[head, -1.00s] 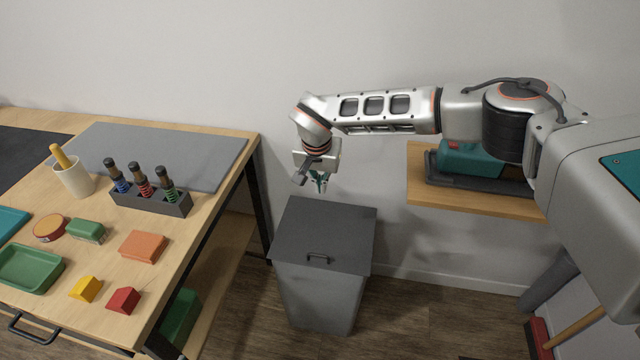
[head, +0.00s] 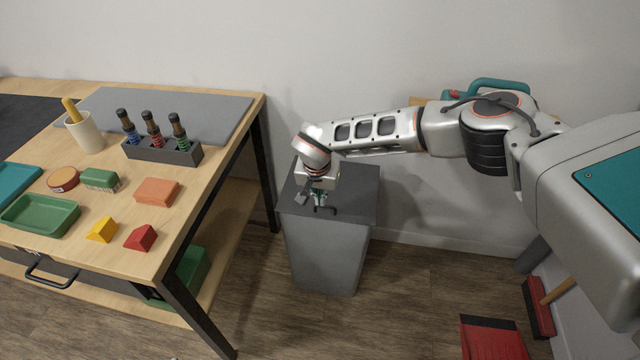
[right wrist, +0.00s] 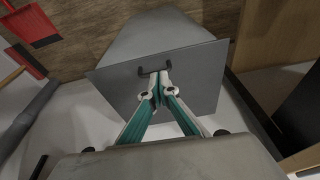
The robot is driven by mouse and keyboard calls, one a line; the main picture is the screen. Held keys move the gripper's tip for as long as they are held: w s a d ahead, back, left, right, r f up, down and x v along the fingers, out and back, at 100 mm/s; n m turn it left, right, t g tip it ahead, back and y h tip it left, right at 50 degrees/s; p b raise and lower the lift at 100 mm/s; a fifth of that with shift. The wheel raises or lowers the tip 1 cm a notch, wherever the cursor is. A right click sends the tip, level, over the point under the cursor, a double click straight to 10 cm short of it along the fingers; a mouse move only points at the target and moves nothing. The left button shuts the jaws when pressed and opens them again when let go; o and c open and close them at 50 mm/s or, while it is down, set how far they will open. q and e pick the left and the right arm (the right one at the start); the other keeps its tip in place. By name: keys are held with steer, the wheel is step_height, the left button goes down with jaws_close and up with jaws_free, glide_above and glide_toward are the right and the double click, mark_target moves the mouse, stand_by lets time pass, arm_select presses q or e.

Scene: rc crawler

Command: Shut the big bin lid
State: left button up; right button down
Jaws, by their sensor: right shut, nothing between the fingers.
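The big grey bin (head: 328,255) stands on the floor against the wall, right of the workbench. Its dark flat lid (head: 356,190) lies level over the top, and I see no gap at its rim. The lid's black handle (head: 325,210) is at the front edge. My right gripper (head: 319,199) points down over the lid just behind the handle. In the right wrist view the gripper's fingertips (right wrist: 159,78) are together and empty, beside the handle (right wrist: 154,70). I cannot tell if they touch the lid. My left gripper is not in view.
A wooden workbench (head: 120,245) stands at the left, with a shock rack (head: 163,150), a green tray (head: 40,215) and coloured blocks. A red dustpan (head: 490,340) and a broom (head: 538,305) are at the lower right. The floor in front of the bin is clear.

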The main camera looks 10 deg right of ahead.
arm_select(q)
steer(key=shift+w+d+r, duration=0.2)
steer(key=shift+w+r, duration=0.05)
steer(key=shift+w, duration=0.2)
arm_select(e)
steer(key=shift+s+a+f, duration=0.1)
steer(key=shift+s+f, duration=0.05)
steer(key=shift+f, duration=0.65)
steer(key=shift+s+a+f, duration=0.1)
steer(key=shift+s+f, duration=0.1)
steer(key=shift+f, duration=0.55)
steer(key=shift+s+f, duration=0.15)
steer(key=shift+f, duration=0.65)
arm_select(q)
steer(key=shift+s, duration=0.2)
arm_select(e)
steer(key=shift+r, duration=0.1)
step_height(320, 180, up, 5)
steer(key=p, duration=0.3)
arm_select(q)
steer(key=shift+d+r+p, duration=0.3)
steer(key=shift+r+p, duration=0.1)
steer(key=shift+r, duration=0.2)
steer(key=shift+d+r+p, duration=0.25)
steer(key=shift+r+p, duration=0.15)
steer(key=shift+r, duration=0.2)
arm_select(e)
steer(key=s+a, duration=0.4)
steer(key=s, duration=0.6)
steer(key=shift+f, duration=0.45)
